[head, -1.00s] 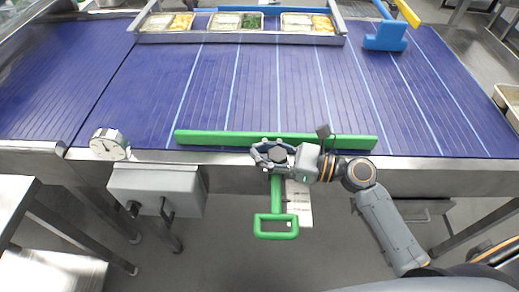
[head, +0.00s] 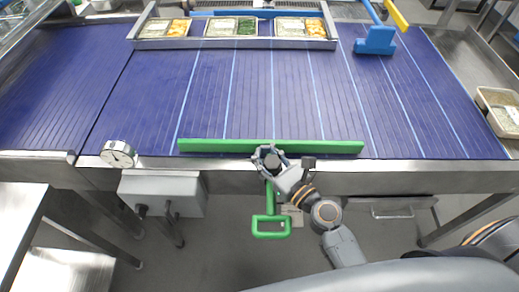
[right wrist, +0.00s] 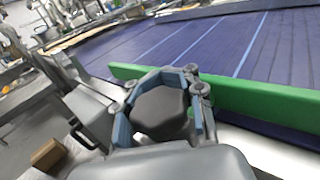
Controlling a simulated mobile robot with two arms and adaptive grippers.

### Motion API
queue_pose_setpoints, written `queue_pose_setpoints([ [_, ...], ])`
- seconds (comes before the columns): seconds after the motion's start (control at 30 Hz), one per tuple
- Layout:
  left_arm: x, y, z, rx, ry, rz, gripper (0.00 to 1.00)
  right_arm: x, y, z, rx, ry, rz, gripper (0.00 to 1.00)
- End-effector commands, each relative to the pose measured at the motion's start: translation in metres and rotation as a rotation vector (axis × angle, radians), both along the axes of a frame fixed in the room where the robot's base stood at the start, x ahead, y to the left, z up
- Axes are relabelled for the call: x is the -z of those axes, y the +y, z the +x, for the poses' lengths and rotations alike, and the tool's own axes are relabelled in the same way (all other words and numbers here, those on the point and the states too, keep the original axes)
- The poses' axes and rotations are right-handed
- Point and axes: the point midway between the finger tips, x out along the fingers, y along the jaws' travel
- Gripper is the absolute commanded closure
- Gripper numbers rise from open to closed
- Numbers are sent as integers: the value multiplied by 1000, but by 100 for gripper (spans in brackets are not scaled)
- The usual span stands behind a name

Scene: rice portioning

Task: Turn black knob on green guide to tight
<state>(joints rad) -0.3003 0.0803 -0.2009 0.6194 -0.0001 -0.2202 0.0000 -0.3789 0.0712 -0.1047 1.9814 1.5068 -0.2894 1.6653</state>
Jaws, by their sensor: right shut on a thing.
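The green guide (head: 320,147) lies along the near edge of the blue conveyor belt. Its green handle (head: 271,228) hangs down in front of the belt's metal edge. The black knob (right wrist: 161,110) sits between the fingers of my right gripper (right wrist: 158,98) in the right wrist view. In the head view my right gripper (head: 270,158) is shut around the knob at the near side of the guide, its arm coming from the lower right. The fingers cover most of the knob there. My left gripper is not in view.
A round dial (head: 118,154) and a grey box (head: 162,194) are at the belt's near edge on the left. A metal rack (head: 233,43) with several food trays stands at the far side. A blue tool (head: 375,41) lies at the far right. Most of the belt is clear.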

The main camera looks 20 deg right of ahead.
Motion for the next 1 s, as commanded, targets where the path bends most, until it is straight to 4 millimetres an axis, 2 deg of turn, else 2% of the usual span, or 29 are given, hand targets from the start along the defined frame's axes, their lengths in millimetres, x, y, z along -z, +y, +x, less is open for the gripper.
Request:
queue_pose_setpoints([
  [0.23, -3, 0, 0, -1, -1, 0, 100, 1, -3, 1, 66, 1, -1, 100],
  [0.67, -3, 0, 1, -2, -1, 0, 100, 1, -3, 1, 75, 0, -1, 100],
  [0.7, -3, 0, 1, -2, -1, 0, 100, 1, -3, 1, 75, 1, -1, 69],
  [0.77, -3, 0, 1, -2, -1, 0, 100, 1, -3, 1, 75, 1, -1, 56],
  [0.8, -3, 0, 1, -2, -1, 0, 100, 1, -3, 1, 74, 1, -1, 52],
  [1.0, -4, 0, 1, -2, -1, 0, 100, 0, -3, 1, 73, 0, 0, 52],
])
